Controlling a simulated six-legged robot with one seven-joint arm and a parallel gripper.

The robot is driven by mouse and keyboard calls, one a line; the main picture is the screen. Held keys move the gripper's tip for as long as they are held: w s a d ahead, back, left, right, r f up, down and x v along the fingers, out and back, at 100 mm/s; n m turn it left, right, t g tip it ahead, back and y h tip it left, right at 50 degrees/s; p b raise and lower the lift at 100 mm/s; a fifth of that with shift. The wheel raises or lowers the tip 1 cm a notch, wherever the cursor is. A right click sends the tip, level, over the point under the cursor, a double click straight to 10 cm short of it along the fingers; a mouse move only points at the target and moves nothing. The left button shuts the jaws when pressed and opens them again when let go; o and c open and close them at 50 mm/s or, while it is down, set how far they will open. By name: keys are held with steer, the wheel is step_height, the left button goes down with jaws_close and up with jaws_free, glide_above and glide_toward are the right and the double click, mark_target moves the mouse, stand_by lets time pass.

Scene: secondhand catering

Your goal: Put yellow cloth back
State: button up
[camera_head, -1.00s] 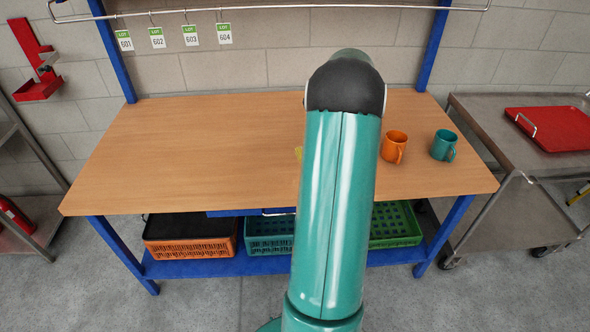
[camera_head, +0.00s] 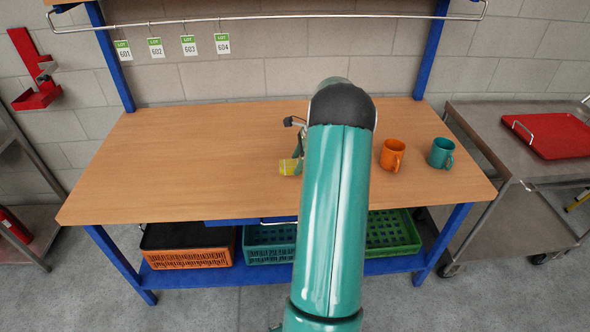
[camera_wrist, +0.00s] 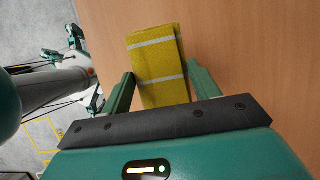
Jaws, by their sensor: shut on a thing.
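The yellow cloth (camera_wrist: 157,66) is folded into a block with pale stripes. In the wrist view it sits between the two fingers of my gripper (camera_wrist: 160,92), which is shut on it. In the head view the cloth (camera_head: 288,167) shows just left of my arm, over the wooden bench top (camera_head: 190,150). My gripper (camera_head: 298,160) is mostly hidden behind my arm there. I cannot tell whether the cloth touches the bench top.
An orange mug (camera_head: 392,154) and a teal mug (camera_head: 441,153) stand right of my arm. Lot tags (camera_head: 188,46) hang from a rail (camera_head: 270,20) behind. Crates (camera_head: 187,245) sit on the shelf below. A red tray (camera_head: 553,135) lies on a steel trolley at right. The bench's left half is clear.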

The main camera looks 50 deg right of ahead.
steer(key=shift+w+a+f, duration=0.1)
steer(key=shift+w+f, duration=0.35)
steer(key=shift+f, duration=0.1)
steer(key=shift+w+f, duration=0.2)
steer(key=shift+f, duration=1.5)
steer(key=shift+f, duration=0.1)
steer(key=o, duration=0.9)
steer(key=shift+o, duration=0.2)
